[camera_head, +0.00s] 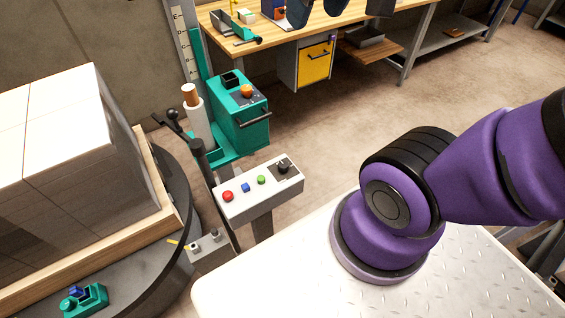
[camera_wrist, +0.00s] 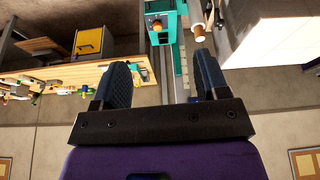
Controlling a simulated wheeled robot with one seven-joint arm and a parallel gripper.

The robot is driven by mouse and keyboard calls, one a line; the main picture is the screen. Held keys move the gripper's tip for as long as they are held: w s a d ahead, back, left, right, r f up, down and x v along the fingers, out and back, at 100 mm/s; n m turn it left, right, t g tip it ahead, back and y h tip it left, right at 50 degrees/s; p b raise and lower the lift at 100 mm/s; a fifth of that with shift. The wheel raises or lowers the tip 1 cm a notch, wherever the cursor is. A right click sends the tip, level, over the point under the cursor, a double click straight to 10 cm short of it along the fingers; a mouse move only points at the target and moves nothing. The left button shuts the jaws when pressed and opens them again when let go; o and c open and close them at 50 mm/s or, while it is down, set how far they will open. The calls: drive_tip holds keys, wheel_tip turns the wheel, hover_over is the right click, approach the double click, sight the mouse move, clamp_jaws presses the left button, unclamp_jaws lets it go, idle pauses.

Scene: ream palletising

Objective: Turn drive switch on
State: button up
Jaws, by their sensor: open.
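A grey control panel (camera_head: 250,199) on a post stands in the middle of the head view. It carries a red button (camera_head: 228,196), a blue button (camera_head: 245,188), a green button (camera_head: 261,180) and a black rotary switch (camera_head: 283,166) on a dark plate. No label is readable, and the switch's setting is too small to tell. My gripper (camera_wrist: 162,82) is open and empty in the wrist view, its two dark pads apart. It is away from the panel, and the panel is not clearly visible between the pads.
A teal machine (camera_head: 240,122) with an orange knob (camera_head: 247,91) stands behind the panel; it also shows in the wrist view (camera_wrist: 162,34). A wrapped stack (camera_head: 60,165) sits on a round turntable (camera_head: 178,190) at left. A wooden workbench (camera_head: 330,35) is at the back.

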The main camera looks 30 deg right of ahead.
drive_tip(key=w+a+f+n+g, duration=0.1)
drive_tip(key=w+f+n+g, duration=0.3)
drive_tip(key=w+f, duration=1.35)
drive_tip(key=n+g+h, duration=0.3)
drive_tip(key=n, duration=0.1)
approach(283, 164)
drive_tip(key=x, duration=0.9)
drive_tip(key=shift+f, duration=0.15)
drive_tip(key=c, duration=0.9)
drive_tip(key=shift+c, duration=0.2)
